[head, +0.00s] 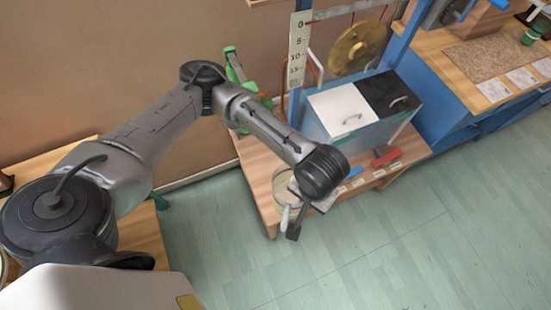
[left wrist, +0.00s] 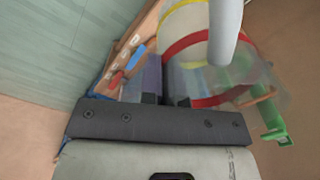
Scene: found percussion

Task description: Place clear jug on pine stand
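A clear round vessel with a yellow band and a red band, which looks like the clear jug (left wrist: 188,48), fills the upper right of the left wrist view. A pale upright bar (left wrist: 225,35), perhaps its handle, stands in front of it. In the head view a round rim (head: 281,180) shows on the wooden bench (head: 263,182), partly hidden by my left wrist. My left gripper (head: 290,226) points down at the bench's front left corner, close beside the vessel. Its fingers (left wrist: 164,78) look near each other; contact is unclear. I cannot pick out the pine stand for certain. My right gripper is out of view.
A white-and-black lidded box (head: 345,110) stands on the bench under a hanging brass gong (head: 357,48). Red (head: 386,158) and blue (head: 349,173) items lie along the front. A green clamp-like thing (head: 236,68) stands behind my arm. The floor (head: 400,250) in front is clear.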

